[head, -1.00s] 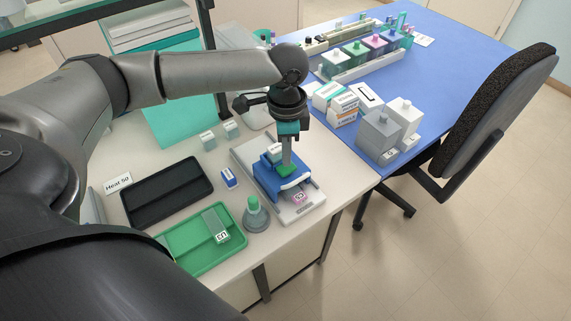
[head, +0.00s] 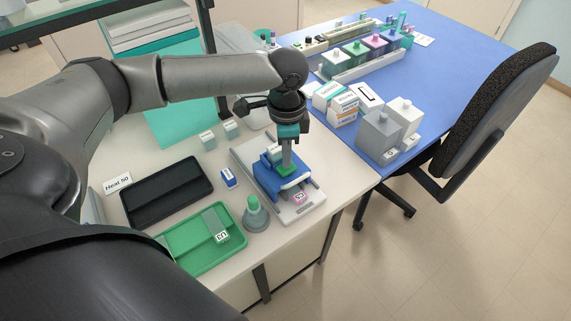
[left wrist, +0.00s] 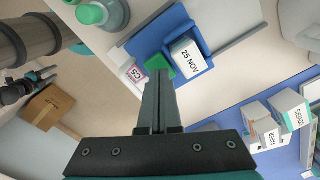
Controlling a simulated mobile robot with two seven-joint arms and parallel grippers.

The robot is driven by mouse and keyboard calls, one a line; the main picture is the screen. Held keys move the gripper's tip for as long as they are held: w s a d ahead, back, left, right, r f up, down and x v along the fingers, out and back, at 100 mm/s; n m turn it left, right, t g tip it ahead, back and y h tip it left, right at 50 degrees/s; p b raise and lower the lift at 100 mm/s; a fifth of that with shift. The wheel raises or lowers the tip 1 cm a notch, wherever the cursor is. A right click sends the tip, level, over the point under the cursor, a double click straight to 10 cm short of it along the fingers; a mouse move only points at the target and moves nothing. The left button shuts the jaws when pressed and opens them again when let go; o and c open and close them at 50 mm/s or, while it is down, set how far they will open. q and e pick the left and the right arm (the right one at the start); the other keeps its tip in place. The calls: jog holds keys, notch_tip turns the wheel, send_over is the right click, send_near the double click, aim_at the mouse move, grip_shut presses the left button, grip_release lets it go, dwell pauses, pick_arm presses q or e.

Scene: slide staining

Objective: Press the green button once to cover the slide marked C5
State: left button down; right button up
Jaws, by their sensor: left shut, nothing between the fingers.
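The coverslipping device, blue with a light grey base (head: 305,208), stands on the pale bench near its right edge. Its green button (head: 284,172) is on the blue part and also shows in the left wrist view (left wrist: 160,63). The slide marked C5 (left wrist: 131,74) has a pink label and lies on the device's base, its label end out from under the blue part; in the head view the label (head: 299,197) is small. My left gripper (head: 287,165) is shut and empty, pointing down with its tips at the green button. Contact cannot be told. My right gripper is out of view.
A green tray (head: 190,265) holding a slide and a black tray (head: 140,215) lie left of the device. A green-capped bottle (head: 255,215) stands close beside it. Boxes and grey containers (head: 378,138) stand on the blue table at right.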

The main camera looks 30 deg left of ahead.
pick_arm(q)
jog(key=shift+f, duration=0.8)
notch_tip(320, 180, up, 7)
jog(key=p, duration=0.9)
jog(key=shift+r, duration=0.15)
dwell(0.3)
dwell(0.8)
